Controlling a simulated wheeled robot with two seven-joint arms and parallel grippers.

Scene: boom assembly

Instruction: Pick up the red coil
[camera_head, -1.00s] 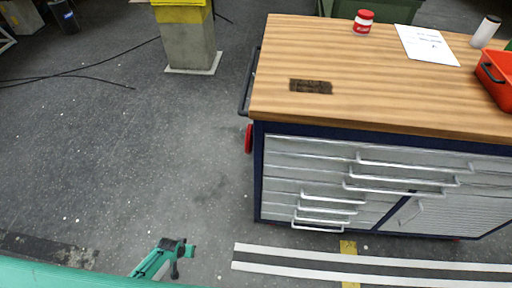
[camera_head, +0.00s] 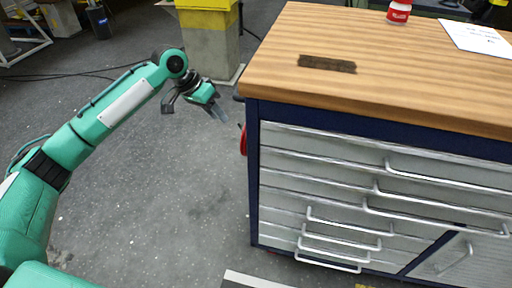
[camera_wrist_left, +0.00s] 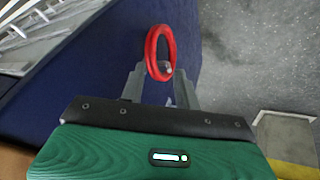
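The red coil (camera_head: 243,140) hangs on the left side of the blue workbench, and only a thin part shows past the bench corner in the head view. In the left wrist view the coil (camera_wrist_left: 153,54) is a red ring seen at a slant against the dark blue panel, on a small peg-like end. My left gripper (camera_head: 219,112) is left of the bench side, a little above the coil in the picture. In the left wrist view its fingers (camera_wrist_left: 160,74) are apart, with the coil beyond and between them; I see no grip on it. My right gripper is out of view.
The workbench's wooden top (camera_head: 420,80) holds a red-and-white jar (camera_head: 399,12), a paper sheet (camera_head: 474,38) and a dark plate (camera_head: 327,64). A concrete post (camera_head: 212,50) stands behind my gripper.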

